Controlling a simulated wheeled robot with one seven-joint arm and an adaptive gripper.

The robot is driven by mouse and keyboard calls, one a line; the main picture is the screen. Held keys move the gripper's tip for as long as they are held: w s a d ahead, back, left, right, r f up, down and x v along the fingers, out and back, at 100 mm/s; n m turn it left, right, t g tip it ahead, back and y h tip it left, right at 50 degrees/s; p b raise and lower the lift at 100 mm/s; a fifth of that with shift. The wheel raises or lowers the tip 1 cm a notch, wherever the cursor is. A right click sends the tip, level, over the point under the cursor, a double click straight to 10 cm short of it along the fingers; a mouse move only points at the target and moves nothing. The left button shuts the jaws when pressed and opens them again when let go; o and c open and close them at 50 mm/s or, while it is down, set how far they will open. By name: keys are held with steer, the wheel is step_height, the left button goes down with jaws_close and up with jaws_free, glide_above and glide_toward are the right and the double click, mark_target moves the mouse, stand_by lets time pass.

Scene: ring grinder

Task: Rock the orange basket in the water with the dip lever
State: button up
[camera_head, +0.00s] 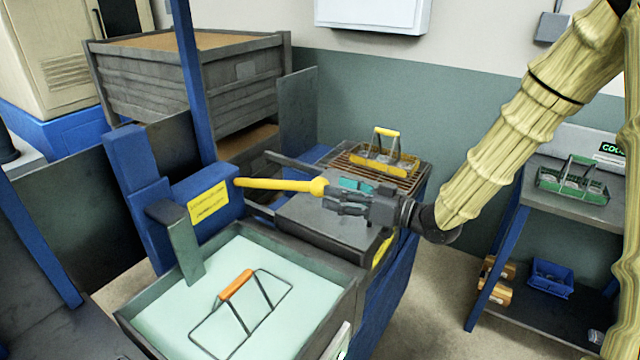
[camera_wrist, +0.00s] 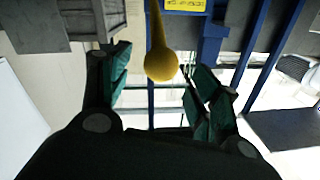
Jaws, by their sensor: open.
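The orange basket (camera_head: 236,285), a wire frame with an orange grip, sits in the pale water (camera_head: 175,315) of the tank at the lower middle. Its lower part is hidden under the water. The yellow dip lever (camera_head: 275,184) sticks out to the right from a blue post and ends in a ball. My gripper (camera_head: 336,196) is open beside the ball end, to its right. In the wrist view the lever's ball (camera_wrist: 161,66) shows in the gap between my open green-padded fingers. I cannot tell whether they touch it.
A yellow-handled basket (camera_head: 386,155) stands on a brown grate behind my gripper. A green-handled basket (camera_head: 572,180) is on the side table at right. A grey crate (camera_head: 190,85) stands at the back left. The tank's dark rim (camera_head: 300,248) lies below and left of my gripper.

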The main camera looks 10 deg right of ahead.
mark_target(320, 187)
steer(key=p+x, duration=0.1)
steer(key=x, duration=0.3)
steer(key=shift+a+r, duration=0.1)
steer(key=shift+r, duration=0.05)
steer(key=shift+w+a, duration=0.35)
steer(key=shift+w, duration=0.05)
steer(key=shift+s, duration=0.1)
